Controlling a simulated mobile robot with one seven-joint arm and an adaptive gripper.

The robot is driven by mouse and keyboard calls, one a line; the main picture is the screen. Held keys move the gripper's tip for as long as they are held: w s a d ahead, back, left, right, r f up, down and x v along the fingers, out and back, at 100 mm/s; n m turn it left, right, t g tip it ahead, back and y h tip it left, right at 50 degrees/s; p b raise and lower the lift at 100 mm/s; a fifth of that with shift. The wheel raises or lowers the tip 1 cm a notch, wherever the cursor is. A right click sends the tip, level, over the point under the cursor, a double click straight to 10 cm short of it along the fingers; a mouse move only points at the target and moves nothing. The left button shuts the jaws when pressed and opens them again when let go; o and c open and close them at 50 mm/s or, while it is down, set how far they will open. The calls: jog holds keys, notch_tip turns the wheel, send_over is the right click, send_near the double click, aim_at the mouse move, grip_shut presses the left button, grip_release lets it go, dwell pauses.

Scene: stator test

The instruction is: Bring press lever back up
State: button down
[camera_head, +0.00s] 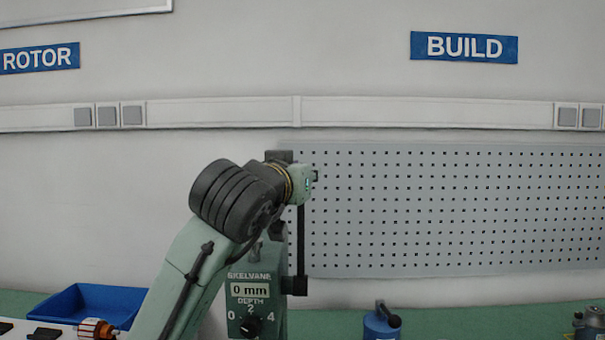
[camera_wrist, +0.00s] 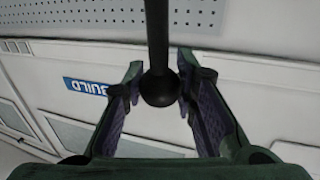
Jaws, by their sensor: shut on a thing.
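The press (camera_head: 258,290) is a green unit marked SKELVANE, with a display reading 0 mm and a depth dial below it. Its black lever (camera_head: 301,240) stands about upright from a dark block at the press's right side. In the wrist view the lever's rod (camera_wrist: 156,35) ends in a round black knob (camera_wrist: 159,88) between my fingers. My gripper (camera_wrist: 160,72) is shut on the lever at its knob end. In the head view my gripper (camera_head: 302,184) is at the top of the rod, and the knob is hidden there.
A blue bin (camera_head: 85,303) and a copper-wound part (camera_head: 97,328) are at the lower left. A blue container (camera_head: 381,323) stands right of the press, and another device (camera_head: 590,322) is at the right edge. A pegboard (camera_head: 450,210) is behind.

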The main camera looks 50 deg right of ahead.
jog(key=shift+w+f, duration=0.15)
jog(key=c, duration=1.4)
grip_release()
jog(key=shift+w, duration=0.1)
jog(key=shift+o, duration=0.6)
jog(key=v, duration=1.2)
